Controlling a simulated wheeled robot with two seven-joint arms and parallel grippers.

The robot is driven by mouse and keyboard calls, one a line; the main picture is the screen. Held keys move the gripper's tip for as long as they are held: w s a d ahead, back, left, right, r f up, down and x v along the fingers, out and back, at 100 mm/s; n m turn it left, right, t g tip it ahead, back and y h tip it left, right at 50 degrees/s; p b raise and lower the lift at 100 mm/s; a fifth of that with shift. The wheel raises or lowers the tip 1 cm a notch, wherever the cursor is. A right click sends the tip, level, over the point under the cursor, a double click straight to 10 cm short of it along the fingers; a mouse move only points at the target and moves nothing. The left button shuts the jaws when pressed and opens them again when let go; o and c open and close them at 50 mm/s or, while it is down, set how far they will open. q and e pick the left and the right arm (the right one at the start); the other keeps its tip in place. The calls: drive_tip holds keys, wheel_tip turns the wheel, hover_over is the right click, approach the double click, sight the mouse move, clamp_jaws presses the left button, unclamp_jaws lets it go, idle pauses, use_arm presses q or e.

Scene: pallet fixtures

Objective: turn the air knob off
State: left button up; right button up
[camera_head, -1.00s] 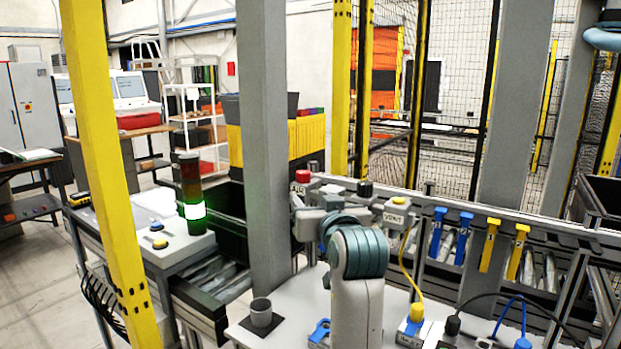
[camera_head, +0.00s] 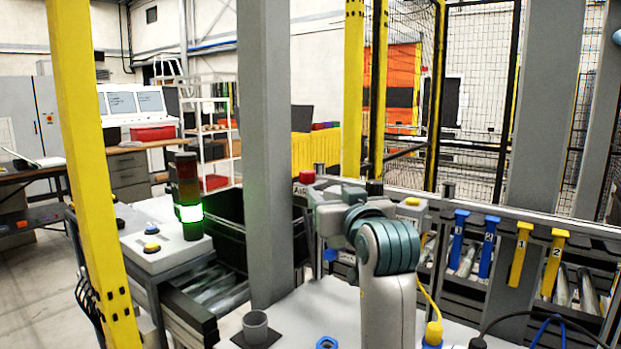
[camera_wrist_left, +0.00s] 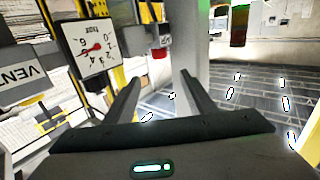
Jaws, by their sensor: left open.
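The air knob (camera_head: 307,177) is red and sits on top of a small grey box with an AIR label (camera_head: 300,189), just right of the grey post. In the left wrist view the red knob (camera_wrist_left: 160,53) appears beyond and between my fingertips, with a visible gap. My left gripper (camera_head: 325,190) is beside the AIR box, partly hidden by its own wrist. In the left wrist view the left gripper (camera_wrist_left: 160,78) is open with nothing between its fingers. My right gripper is not in view.
A thick grey post (camera_head: 265,150) stands close left of the knob. A white gauge (camera_wrist_left: 92,47) and a VENT plate (camera_wrist_left: 22,80) are near the gripper. Blue tags (camera_head: 487,247) and yellow tags (camera_head: 519,254) hang on the rail. A grey cup (camera_head: 255,328) stands on the table.

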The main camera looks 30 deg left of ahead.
sight(309, 175)
use_arm(q)
drive_tip(key=p+x, duration=0.4)
drive_tip(key=x, duration=1.3)
drive_tip(key=shift+w, duration=0.2)
drive_tip(key=shift+a, duration=0.1)
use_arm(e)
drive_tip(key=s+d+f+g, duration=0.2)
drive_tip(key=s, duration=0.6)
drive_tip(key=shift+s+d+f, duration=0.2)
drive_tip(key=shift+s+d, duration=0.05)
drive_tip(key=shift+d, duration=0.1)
use_arm(q)
drive_tip(key=c, duration=1)
drive_tip(key=shift+c, duration=0.2)
drive_tip(key=shift+p, duration=0.3)
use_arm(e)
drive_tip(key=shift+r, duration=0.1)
